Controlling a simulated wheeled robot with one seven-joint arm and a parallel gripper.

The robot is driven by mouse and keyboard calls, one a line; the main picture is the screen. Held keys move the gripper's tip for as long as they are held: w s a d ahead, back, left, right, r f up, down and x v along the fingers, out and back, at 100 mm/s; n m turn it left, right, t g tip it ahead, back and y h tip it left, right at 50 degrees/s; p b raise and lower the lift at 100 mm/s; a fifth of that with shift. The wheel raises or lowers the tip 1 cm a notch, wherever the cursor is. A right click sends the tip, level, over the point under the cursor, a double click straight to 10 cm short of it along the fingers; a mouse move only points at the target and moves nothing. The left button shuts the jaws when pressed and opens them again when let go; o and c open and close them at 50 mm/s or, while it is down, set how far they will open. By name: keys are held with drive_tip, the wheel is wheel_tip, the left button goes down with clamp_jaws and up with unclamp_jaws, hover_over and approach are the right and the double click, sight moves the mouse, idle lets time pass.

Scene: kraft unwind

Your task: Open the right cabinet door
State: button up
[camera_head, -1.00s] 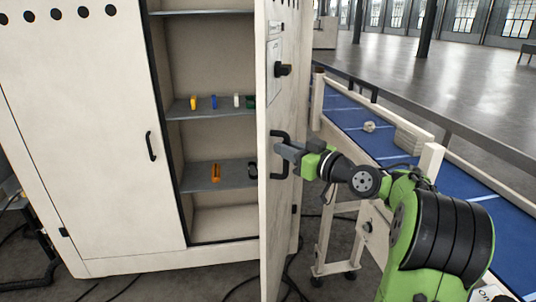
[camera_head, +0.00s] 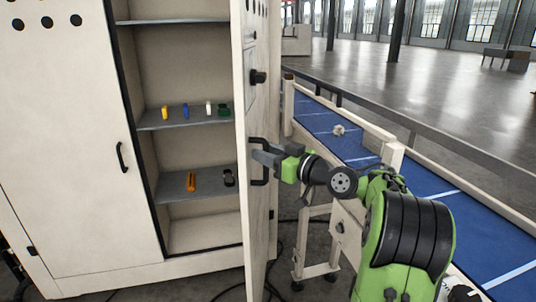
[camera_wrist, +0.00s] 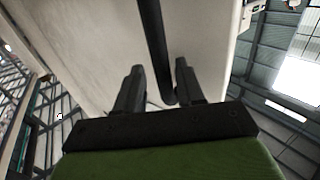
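The right cabinet door (camera_head: 257,215) stands swung wide open, seen almost edge-on in the head view, with its outer face to the right. Its black bar handle (camera_head: 264,181) is on that face. My gripper (camera_head: 258,157) is at the handle. In the wrist view the handle (camera_wrist: 153,40) runs between the two fingers of my gripper (camera_wrist: 160,65), with gaps visible on both sides. The fingers are apart, and I see no firm grip on the bar. The cabinet's left door (camera_head: 75,150) is closed, with its own black handle (camera_head: 121,157).
Inside the cabinet, small coloured items stand on a middle shelf (camera_head: 155,124); an orange item (camera_head: 191,182) and a black item (camera_head: 229,177) are on a lower one. A blue conveyor (camera_head: 350,148) with a pale frame lies right of the door, close behind my arm.

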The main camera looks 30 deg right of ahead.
drive_tip(key=shift+s, duration=0.1)
drive_tip(key=v, duration=1.5)
drive_tip(key=shift+s+d+p, duration=0.2)
drive_tip(key=shift+p, duration=0.15)
drive_tip(key=shift+a, duration=0.1)
